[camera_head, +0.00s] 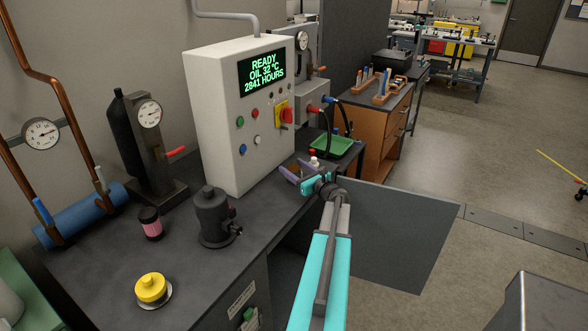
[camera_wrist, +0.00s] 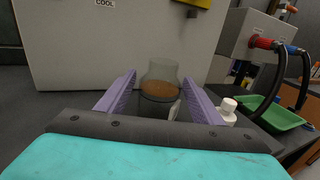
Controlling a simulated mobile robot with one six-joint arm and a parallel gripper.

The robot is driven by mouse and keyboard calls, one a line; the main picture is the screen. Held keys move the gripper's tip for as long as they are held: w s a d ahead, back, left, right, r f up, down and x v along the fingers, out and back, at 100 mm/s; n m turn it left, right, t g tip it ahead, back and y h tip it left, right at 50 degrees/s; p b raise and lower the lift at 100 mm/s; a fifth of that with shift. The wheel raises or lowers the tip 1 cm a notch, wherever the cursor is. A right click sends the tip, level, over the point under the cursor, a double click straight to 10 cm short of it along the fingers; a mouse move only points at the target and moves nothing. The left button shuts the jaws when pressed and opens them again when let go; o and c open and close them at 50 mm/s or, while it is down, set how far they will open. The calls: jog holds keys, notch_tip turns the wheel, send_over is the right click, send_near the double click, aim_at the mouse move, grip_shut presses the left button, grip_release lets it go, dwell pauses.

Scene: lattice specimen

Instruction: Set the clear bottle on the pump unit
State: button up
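The clear bottle (camera_wrist: 160,78) stands upright on the dark bench with brown liquid in it. In the wrist view it is between the two purple fingers of my gripper (camera_wrist: 159,76), with a visible gap on its left side; its lower part is partly hidden. My gripper also shows in the head view (camera_head: 297,168), low over the bench at the right side of the pump unit. It is open. The pump unit (camera_head: 222,135) is a tall pale cabinet with a green display, coloured buttons and a red-yellow switch. Its front also fills the wrist view's background (camera_wrist: 90,50).
A white-capped bottle (camera_wrist: 228,106) stands just right of my right finger. A green tray (camera_head: 333,145) and black hoses lie beyond. A dark canister (camera_head: 213,215), pink-banded jar (camera_head: 151,223) and yellow-capped item (camera_head: 152,289) stand on the bench (camera_head: 105,265) at left.

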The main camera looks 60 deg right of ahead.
jog(key=shift+r, duration=0.1)
dwell(0.3)
jog(key=shift+r, duration=0.15)
jog(key=shift+s+a, duration=0.25)
jog(key=shift+s, duration=0.4)
jog(key=b+v, duration=0.3)
jog(key=v, duration=0.7)
jog(key=shift+s, duration=0.25)
jog(key=shift+s+a, duration=0.1)
jog(key=shift+a, duration=0.05)
